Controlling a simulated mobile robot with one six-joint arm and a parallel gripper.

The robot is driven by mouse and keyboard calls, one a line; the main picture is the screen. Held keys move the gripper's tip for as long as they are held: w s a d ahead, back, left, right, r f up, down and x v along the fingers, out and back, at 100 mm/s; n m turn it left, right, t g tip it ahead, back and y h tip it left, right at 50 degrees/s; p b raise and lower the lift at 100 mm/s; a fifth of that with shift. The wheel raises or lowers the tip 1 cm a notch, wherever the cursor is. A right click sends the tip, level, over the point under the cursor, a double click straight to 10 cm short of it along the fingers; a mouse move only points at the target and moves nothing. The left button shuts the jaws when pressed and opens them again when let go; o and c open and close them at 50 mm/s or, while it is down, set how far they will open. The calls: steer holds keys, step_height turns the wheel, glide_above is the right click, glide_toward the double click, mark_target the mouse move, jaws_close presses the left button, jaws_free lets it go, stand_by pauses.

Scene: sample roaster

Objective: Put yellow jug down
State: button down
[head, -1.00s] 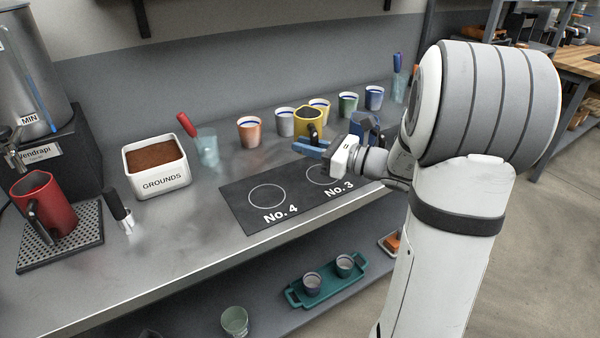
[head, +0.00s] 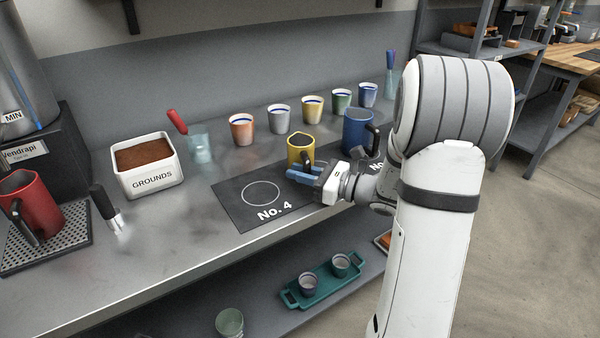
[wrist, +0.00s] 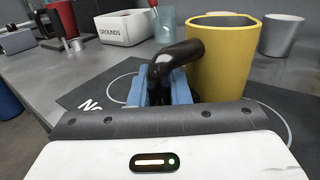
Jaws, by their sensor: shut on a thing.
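The yellow jug (head: 301,147) has a black handle, which shows in the wrist view (wrist: 176,56) between the blue fingers. My gripper (head: 303,172) is shut on this handle and keeps the jug upright. The jug's yellow body also shows in the wrist view (wrist: 222,60), right of the fingers. The jug is over or on the right part of the dark mat (head: 234,200), right of the No. 4 ring. Its base is hidden behind my gripper, so I cannot tell whether it touches the mat.
A blue jug (head: 357,132) stands right of the yellow one. Several cups, including an orange one (head: 242,130), line the back. The GROUNDS box (head: 152,182), a glass with a red-handled tool (head: 199,148) and a red jug (head: 38,205) are left. The No. 4 ring is clear.

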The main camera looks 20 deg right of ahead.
steer(key=shift+f, duration=0.2)
steer(key=c, duration=1.4)
jaws_free()
steer(key=shift+o, duration=0.2)
steer(key=shift+r, duration=0.1)
